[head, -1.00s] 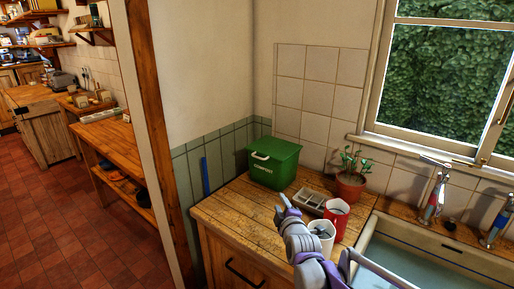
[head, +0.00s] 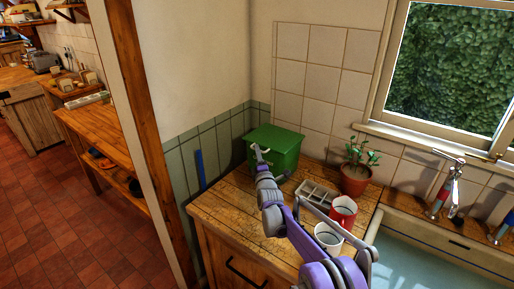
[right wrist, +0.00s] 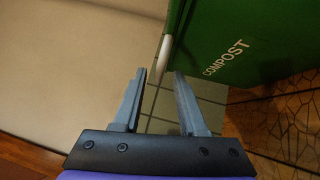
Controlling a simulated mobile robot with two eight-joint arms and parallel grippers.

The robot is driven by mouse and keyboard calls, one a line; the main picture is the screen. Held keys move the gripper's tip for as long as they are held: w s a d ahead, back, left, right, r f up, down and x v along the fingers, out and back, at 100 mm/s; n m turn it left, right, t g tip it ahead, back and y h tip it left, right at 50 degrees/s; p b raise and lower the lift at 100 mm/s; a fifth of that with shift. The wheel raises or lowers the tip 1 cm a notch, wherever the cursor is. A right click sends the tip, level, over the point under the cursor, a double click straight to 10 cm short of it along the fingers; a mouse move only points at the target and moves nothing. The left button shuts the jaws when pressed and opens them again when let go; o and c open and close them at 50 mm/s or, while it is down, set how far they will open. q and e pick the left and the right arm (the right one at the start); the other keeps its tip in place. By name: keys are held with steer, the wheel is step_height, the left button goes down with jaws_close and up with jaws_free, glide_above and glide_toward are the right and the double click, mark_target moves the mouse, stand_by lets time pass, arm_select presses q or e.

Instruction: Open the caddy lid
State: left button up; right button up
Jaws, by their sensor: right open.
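The green compost caddy (head: 283,146) stands on the wooden counter against the tiled corner, its lid (head: 276,134) shut. My right gripper (head: 258,150) is at the caddy's front left and covers its white handle in the head view. In the right wrist view the jaws (right wrist: 160,90) are open and empty. The caddy's side (right wrist: 230,50) with the word COMPOST fills the upper right there. The white handle (right wrist: 165,58) shows just beyond the jaws, close to the fingertips but not clearly between them. My left gripper is not in view.
On the counter (head: 225,205), right of my arm, are a grey divided tray (head: 317,195), a red mug (head: 343,210), a white cup (head: 328,236) and a potted plant (head: 355,178). The sink (head: 420,262) lies at the right. A wooden post (head: 150,120) stands left.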

steer(key=shift+p+x, duration=0.3)
steer(key=shift+x, duration=1.05)
jaws_close()
steer(key=shift+s, duration=0.1)
stand_by(0.4)
